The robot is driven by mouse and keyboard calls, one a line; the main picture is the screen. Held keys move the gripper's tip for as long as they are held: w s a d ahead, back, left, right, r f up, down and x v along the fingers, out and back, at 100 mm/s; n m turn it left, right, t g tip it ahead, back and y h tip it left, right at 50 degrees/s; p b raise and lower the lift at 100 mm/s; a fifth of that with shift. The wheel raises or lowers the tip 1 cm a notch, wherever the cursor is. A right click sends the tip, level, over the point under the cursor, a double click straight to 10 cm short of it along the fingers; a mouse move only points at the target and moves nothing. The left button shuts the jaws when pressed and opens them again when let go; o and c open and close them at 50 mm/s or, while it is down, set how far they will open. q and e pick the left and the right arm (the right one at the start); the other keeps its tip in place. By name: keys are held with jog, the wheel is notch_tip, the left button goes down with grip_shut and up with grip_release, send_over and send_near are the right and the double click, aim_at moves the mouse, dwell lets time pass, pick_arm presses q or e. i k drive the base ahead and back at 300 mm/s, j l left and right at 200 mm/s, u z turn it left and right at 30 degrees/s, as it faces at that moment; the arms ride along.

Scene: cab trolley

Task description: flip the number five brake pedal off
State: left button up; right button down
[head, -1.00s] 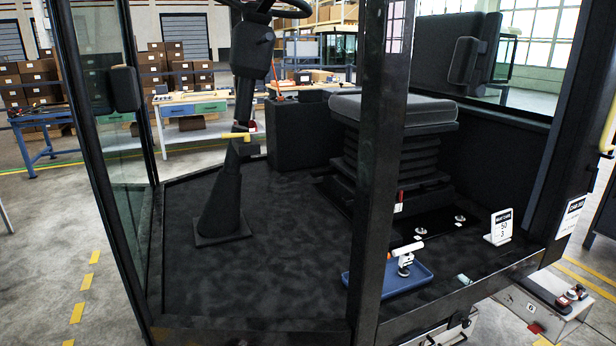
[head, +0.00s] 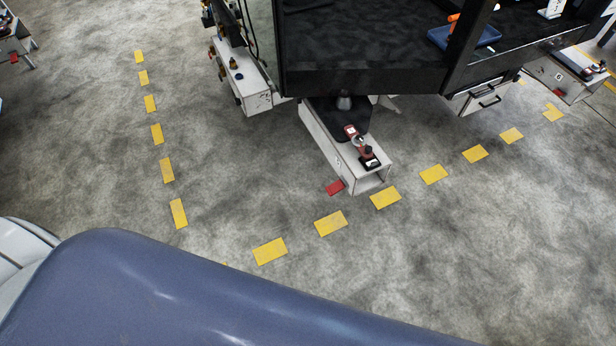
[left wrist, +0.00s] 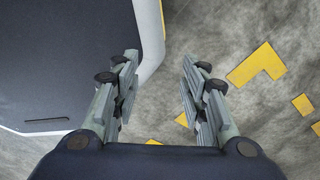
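In the head view, a white beam (head: 335,150) sticks out from under the dark cab, low over the floor. On its outer end sits a small red and black pedal-like part (head: 370,160), with another red part (head: 351,131) just behind it. I cannot read a number five on any beam, and whether the pedal is on or off is too small to tell. My left gripper (left wrist: 158,60) shows only in the left wrist view. My right gripper is not in view.
A second beam (head: 240,80) with fittings stands at the left, and another (head: 565,78) at the far right. A blue tray (head: 465,37) lies on the cab floor. Yellow dashes (head: 331,223) and a red mark (head: 335,188) lie on the floor. Open floor surrounds the central beam.

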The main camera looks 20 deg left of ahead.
aim_at(336, 187)
jog(key=k+j, duration=0.35)
jog(key=k, duration=0.15)
jog(key=k+j, duration=0.35)
jog(key=k, duration=0.2)
jog(key=i+j+u, duration=0.1)
jog(key=i, duration=0.6)
jog(key=i+j+u, duration=0.1)
jog(key=i, duration=0.55)
